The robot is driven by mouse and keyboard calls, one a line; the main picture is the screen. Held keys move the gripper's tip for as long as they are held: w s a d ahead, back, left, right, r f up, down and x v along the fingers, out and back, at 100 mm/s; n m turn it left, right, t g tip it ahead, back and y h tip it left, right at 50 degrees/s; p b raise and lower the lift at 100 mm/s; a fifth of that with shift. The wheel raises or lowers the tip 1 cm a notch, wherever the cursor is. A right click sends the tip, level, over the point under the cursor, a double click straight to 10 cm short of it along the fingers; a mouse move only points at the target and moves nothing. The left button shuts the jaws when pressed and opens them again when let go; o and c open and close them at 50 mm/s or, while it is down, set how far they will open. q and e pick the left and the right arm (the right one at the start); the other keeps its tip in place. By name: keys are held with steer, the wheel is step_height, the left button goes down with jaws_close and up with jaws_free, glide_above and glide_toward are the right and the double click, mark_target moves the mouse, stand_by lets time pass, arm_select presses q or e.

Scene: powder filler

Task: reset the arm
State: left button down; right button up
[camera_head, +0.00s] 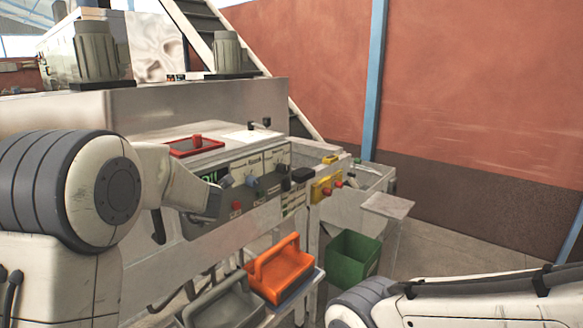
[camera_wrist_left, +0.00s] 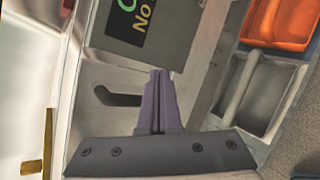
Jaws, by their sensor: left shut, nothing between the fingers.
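My left arm comes in from the left in the head view and reaches to the front of the machine's control panel (camera_head: 262,180). My left gripper (camera_head: 224,184) is close in front of that panel, beside its green-lit display. In the left wrist view the left gripper's fingers (camera_wrist_left: 158,75) are together with nothing between them. They point toward the lower edge of the dark display (camera_wrist_left: 150,25); whether they touch it I cannot tell. My right arm lies along the lower right of the head view, and its gripper is out of view.
An orange tool tray (camera_head: 280,270) and a grey tray (camera_head: 222,304) sit on a shelf below the panel. A green bin (camera_head: 352,258) stands further right. Red and dark knobs stick out from the panel beside the gripper. Open floor lies to the right, before the red wall (camera_head: 470,90).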

arm_select(q)
steer(key=s+d+f+m+g+h, duration=0.1)
steer(key=s+d+f+m+h, duration=0.25)
steer(key=s+m, duration=0.4)
steer(key=s+d+f+m+g+h, duration=0.15)
steer(key=s+d+f+m, duration=0.3)
steer(key=m, duration=0.65)
steer(key=s+f+m+g, duration=0.3)
steer(key=s+m, duration=0.3)
steer(key=s, duration=0.3)
steer(key=s+f+m+g, duration=0.3)
steer(key=s+f+m, duration=0.1)
steer(key=s+m, duration=0.4)
steer(key=s+d+r+m+g+h+b, duration=0.1)
steer(key=s+d+m, duration=0.4)
steer(key=s+d, duration=0.8)
step_height(320, 180, up, 2)
steer(key=shift+s+r+m+g+b, duration=0.2)
steer(key=shift+s+m+g+b, duration=0.15)
steer(key=shift+s+g+b, duration=0.5)
